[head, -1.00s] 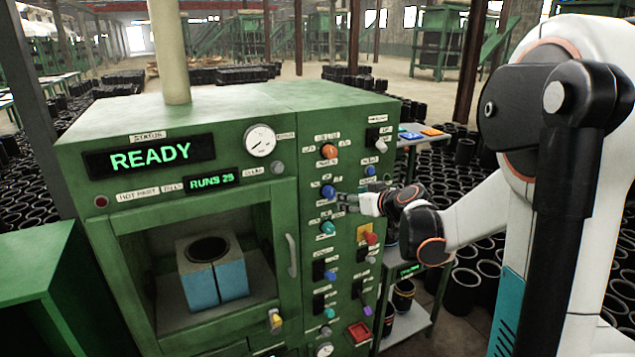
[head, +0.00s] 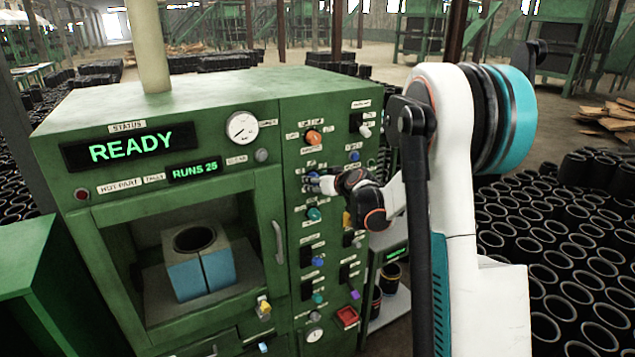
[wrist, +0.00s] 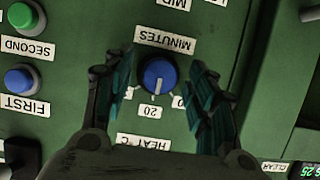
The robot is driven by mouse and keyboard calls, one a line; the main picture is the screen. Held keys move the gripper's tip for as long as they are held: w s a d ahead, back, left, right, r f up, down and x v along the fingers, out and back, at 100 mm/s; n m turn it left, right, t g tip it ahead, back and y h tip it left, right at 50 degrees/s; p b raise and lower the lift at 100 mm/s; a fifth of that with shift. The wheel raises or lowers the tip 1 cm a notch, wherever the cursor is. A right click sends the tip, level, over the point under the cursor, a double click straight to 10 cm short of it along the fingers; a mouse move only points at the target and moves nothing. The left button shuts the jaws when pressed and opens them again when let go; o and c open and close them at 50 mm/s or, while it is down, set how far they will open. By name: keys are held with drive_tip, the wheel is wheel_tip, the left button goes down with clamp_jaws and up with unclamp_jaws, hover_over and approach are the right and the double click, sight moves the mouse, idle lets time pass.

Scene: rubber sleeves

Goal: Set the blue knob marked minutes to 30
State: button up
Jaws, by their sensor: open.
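The blue knob (wrist: 158,76) sits in the middle of the wrist view, under an upside-down MINUTES label (wrist: 166,40). Its white pointer line faces down in the picture, toward the label 20 (wrist: 151,112). Labels to either side are partly covered by my fingers. My gripper (wrist: 160,84) is open, with one dark finger on each side of the knob and a gap visible on both sides. In the head view my gripper (head: 318,184) is at the green panel; it mostly covers the blue knob there.
A green button (wrist: 23,17) and another blue button (wrist: 21,79) lie left in the wrist view. In the head view, an orange knob (head: 313,137) sits above and a teal knob (head: 314,214) below. The press door handle (head: 279,242) stands left. The display (head: 130,147) reads READY.

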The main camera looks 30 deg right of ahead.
drive_tip(key=shift+w+f, duration=0.15)
drive_tip(key=shift+w, duration=0.15)
drive_tip(key=c, duration=1)
drive_tip(key=shift+b, duration=0.3)
drive_tip(key=shift+d+m+y+b, duration=0.15)
drive_tip(key=shift+m+y+b, duration=1.95)
drive_tip(key=shift+m+b, duration=0.75)
drive_tip(key=shift+m+t, duration=0.3)
drive_tip(key=shift+m, duration=0.05)
